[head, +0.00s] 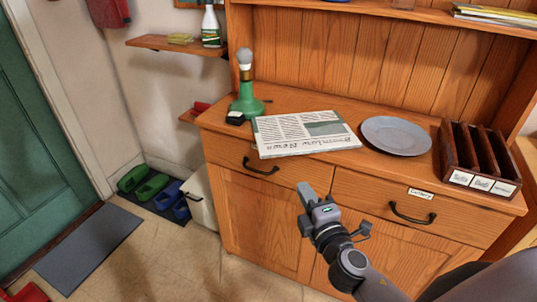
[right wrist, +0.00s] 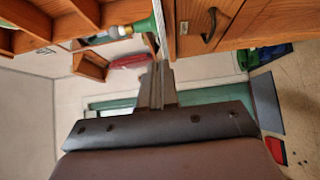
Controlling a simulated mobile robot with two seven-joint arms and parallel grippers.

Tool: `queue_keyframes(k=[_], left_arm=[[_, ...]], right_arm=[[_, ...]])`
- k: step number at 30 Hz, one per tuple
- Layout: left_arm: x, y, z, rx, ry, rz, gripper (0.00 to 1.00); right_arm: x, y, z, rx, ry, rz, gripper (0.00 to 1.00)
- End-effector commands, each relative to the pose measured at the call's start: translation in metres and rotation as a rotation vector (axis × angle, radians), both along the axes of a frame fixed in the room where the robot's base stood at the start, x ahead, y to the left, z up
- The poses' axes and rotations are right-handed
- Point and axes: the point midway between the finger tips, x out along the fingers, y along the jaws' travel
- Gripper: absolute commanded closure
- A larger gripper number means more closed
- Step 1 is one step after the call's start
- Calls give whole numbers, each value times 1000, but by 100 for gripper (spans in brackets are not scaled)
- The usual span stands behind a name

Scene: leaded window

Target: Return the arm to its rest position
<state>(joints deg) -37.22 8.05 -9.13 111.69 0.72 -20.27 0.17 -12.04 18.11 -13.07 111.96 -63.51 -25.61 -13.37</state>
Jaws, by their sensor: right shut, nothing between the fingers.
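My right gripper (head: 306,192) is in front of the wooden dresser (head: 262,210), near its drawer fronts. It is shut and empty, and its arm comes in from the lower right. In the right wrist view the shut fingers (right wrist: 157,75) point away from the camera, with the dresser's edge and a drawer handle (right wrist: 213,25) beyond them at the upper right. I cannot tell how near the fingers are to the dresser front. My left gripper is not in view.
On the dresser top are a green lamp (head: 247,100), a newspaper (head: 305,135), a grey plate (head: 396,136) and a wooden sorter (head: 478,165). Small shelves (head: 170,45) jut from the wall. Shoes (head: 152,187) and a mat (head: 90,243) lie by the green door (head: 35,140).

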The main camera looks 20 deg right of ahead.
Motion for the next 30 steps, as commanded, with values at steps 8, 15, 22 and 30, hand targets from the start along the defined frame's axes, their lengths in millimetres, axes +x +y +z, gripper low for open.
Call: queue_keyframes(k=[8, 15, 22, 30], left_arm=[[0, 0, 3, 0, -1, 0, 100], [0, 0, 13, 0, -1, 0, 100], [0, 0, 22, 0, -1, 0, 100], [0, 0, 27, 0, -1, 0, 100]], right_arm=[[-9, 3, -15, 92, 49, 4, 100], [-60, 23, -85, 578, 274, -20, 100], [-125, 51, -136, 1102, 465, -128, 100], [-169, 70, -157, 1445, 554, -243, 100]])
